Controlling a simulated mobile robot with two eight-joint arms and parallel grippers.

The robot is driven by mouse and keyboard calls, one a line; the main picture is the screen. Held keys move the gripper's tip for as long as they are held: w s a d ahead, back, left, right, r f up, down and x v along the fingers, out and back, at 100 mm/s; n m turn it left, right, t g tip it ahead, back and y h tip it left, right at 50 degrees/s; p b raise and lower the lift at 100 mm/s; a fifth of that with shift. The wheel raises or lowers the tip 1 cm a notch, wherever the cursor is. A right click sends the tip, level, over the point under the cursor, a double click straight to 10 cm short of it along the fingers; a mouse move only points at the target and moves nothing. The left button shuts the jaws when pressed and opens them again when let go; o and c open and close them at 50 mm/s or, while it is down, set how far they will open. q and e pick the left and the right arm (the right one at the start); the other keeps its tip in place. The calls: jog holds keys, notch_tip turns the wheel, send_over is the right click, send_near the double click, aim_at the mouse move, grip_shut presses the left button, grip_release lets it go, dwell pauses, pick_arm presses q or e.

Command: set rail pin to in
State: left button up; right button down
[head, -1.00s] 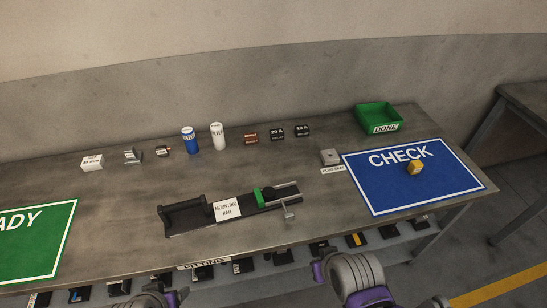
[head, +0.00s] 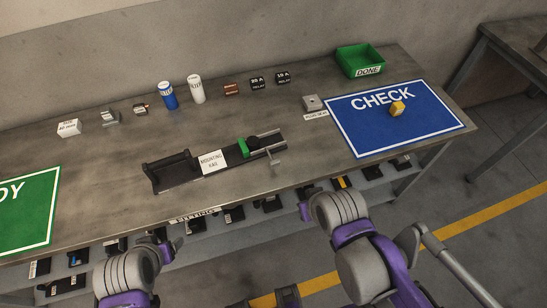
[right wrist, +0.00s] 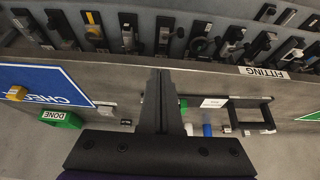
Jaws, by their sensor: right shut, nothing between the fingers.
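The mounting rail (head: 163,180) is a long black fixture on the grey bench, with a white label, a green block (head: 242,148) and a black knob. A small grey metal pin with a cross handle (head: 275,161), apparently the rail pin, sticks out at the front of the rail's right part. I cannot tell how deep it sits. In the right wrist view my right gripper (right wrist: 158,88) is shut and empty, in front of the bench, and its fingers hide part of the rail.
A blue CHECK mat (head: 450,121) with a yellow part (head: 397,108) and a green DONE bin (head: 374,63) lie right. A green mat (head: 25,212) is left. Canisters and small boxes line the back. A shelf of black parts runs below the front edge.

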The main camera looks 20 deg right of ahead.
aim_at(275, 161)
dwell(0.3)
jog(key=c, duration=1.4)
grip_release()
jog(key=shift+o, duration=1.2)
jog(key=shift+w+r, duration=0.25)
jog(key=o, duration=0.7)
jog(key=shift+g, duration=0.9)
jog(key=w+r, duration=0.1)
jog(key=w, duration=0.1)
jog(key=w+r, duration=0.1)
jog(key=w, duration=0.1)
jog(key=w+r, duration=0.1)
jog(key=w, duration=0.1)
jog(key=shift+a+r, duration=0.25)
jog(key=shift+a, duration=0.1)
jog(key=w+g, duration=0.1)
jog(key=w, duration=0.3)
jog(key=w+a+r+g, duration=0.1)
jog(key=w, duration=0.2)
jog(key=w+n+g, duration=0.1)
jog(key=w, duration=0.3)
jog(key=shift+w+a+r, duration=0.15)
jog(key=shift+w+a, duration=0.15)
jog(key=shift+w, duration=0.05)
jog(key=shift+g, duration=0.3)
notch_tip(275, 161, down, 11)
jog(key=shift+w+r+b, duration=0.1)
jog(key=shift+w+b, duration=0.05)
jog(key=shift+b, duration=0.35)
